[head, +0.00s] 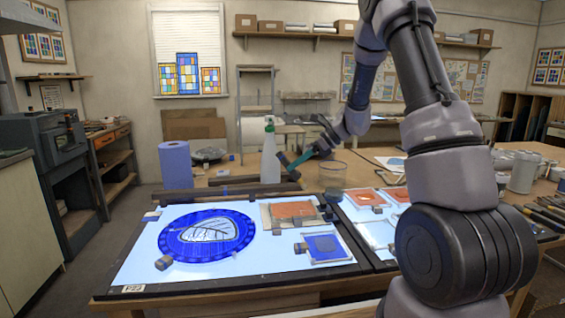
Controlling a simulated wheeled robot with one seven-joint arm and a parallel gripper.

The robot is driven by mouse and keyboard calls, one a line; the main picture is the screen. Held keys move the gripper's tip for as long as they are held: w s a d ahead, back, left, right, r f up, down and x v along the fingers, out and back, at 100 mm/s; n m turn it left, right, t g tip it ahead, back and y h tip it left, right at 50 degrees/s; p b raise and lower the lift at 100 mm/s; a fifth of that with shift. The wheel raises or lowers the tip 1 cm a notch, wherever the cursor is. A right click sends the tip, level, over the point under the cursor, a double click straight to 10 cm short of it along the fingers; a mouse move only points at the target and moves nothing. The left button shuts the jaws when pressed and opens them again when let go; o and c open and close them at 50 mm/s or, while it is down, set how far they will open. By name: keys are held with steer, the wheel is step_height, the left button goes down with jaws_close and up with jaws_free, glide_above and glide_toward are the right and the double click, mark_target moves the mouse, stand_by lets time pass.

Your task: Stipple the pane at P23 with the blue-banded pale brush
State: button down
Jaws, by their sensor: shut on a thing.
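The round blue pane (178,239), with a pale leaf shape and dark lines in its middle, lies flat on the lit table (140,268). A small label reading P23 (133,288) is on the table's front left edge. My gripper (289,168) is in the air behind the lit table, to the right of the white spray bottle and well away from the round pane. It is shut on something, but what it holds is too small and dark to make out. I cannot pick out the blue-banded pale brush.
A spray bottle (270,157), a blue paper roll (176,165) and a clear beaker (333,174) stand behind the lit table. An orange pane (290,210) and a smaller blue pane (324,246) lie right of the round pane. Small blocks sit around the panes. Brushes lie at far right.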

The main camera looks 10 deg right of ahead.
mark_target(294, 177)
steer(key=shift+w+a+f, duration=0.1)
steer(key=shift+a, duration=0.05)
steer(key=shift+a+f, duration=0.1)
steer(key=shift+f, duration=0.2)
step_height(294, 177, down, 4)
steer(key=shift+r, duration=0.1)
steer(key=s, duration=0.3)
steer(key=shift+s+a, duration=0.2)
steer(key=a, duration=0.6)
steer(key=shift+w+a, duration=0.1)
steer(key=shift+a, duration=0.1)
steer(key=shift+f, duration=0.2)
steer(key=shift+f, duration=0.45)
steer(key=shift+r, duration=0.1)
